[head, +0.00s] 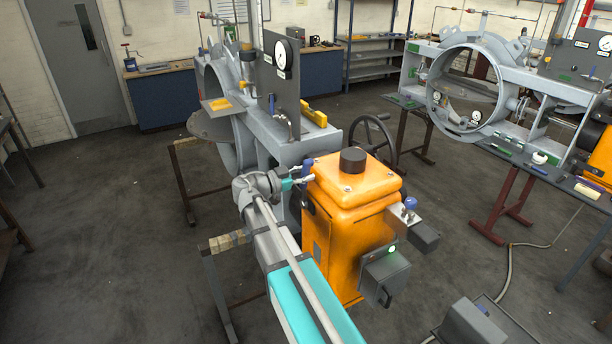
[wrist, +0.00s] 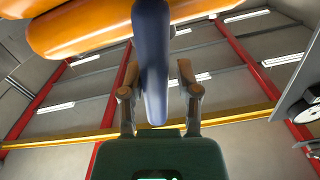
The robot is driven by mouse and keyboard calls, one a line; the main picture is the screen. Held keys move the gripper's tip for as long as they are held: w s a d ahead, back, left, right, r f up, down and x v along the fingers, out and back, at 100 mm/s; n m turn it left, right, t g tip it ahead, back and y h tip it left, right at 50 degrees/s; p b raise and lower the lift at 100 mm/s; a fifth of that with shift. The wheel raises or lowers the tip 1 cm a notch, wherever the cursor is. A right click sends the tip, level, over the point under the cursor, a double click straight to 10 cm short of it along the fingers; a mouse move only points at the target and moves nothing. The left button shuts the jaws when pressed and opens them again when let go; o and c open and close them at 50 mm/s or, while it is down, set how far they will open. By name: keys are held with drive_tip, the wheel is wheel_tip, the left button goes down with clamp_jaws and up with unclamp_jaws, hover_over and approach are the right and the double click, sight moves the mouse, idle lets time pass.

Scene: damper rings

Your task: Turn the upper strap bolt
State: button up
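My gripper (head: 304,177) is at the upper left edge of the orange housing (head: 350,230) in the head view. A small dark blue part (head: 308,166) sits there by the fingers. In the wrist view, the fingers of my gripper (wrist: 157,72) stand apart on either side of a long dark blue bar (wrist: 152,60), with a visible gap on the right. Whether the left finger touches the bar is unclear. Rounded orange surfaces (wrist: 85,32) lie beyond the fingertips. I cannot pick out a strap bolt for certain in either view.
The grey ring frame (head: 240,135) with a gauge panel (head: 278,75) stands behind the housing. A black handwheel (head: 372,140) is just behind it on the right. A second ring frame (head: 470,90) stands at right. Open floor lies to the left.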

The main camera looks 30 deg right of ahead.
drive_tip(key=shift+w+a+r+n, duration=0.1)
drive_tip(key=shift+w+r+n, duration=0.05)
drive_tip(key=shift+w+n, duration=0.65)
drive_tip(key=shift+w+r+n, duration=0.1)
drive_tip(key=shift+w+n, duration=0.4)
drive_tip(key=shift+w, duration=0.5)
drive_tip(key=shift+w+a+f+n, duration=0.1)
drive_tip(key=shift+w+a+n, duration=0.05)
drive_tip(key=shift+w+n, duration=0.9)
drive_tip(key=shift+w, duration=0.3)
drive_tip(key=shift+w+f+n, duration=0.15)
drive_tip(key=shift+w+n, duration=0.2)
drive_tip(key=shift+w, duration=0.15)
